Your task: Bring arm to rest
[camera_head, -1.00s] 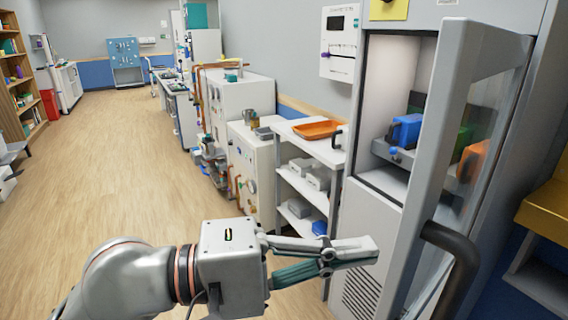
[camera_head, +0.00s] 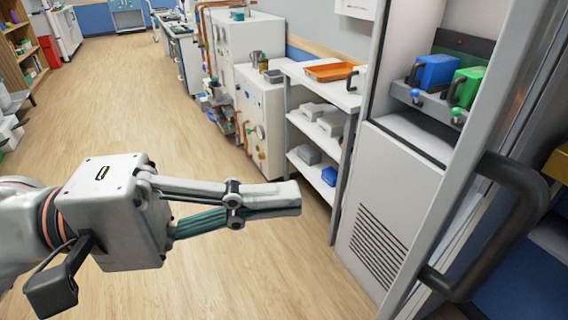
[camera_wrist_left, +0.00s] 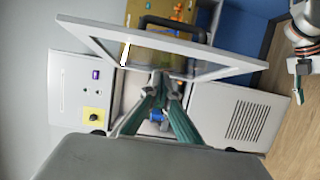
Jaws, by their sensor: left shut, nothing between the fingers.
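My left gripper (camera_head: 288,199) is shut and empty. It hangs over the floor at the lower left, apart from the cabinet (camera_head: 385,205). The cabinet's framed glass door (camera_head: 450,170) stands open, with a thick black handle (camera_head: 515,215) at the lower right. In the left wrist view, my left gripper (camera_wrist_left: 163,88) points toward the cabinet and its door frame (camera_wrist_left: 215,60). A grey arm, likely my right one, shows at the right edge there with its gripper (camera_wrist_left: 299,92), too small to tell its state.
Inside the cabinet are a blue block (camera_head: 435,72) and a green block (camera_head: 468,88) with handles. A white shelf unit (camera_head: 300,78) carries an orange tray (camera_head: 335,70). Wooden floor (camera_head: 110,120) is clear ahead and left.

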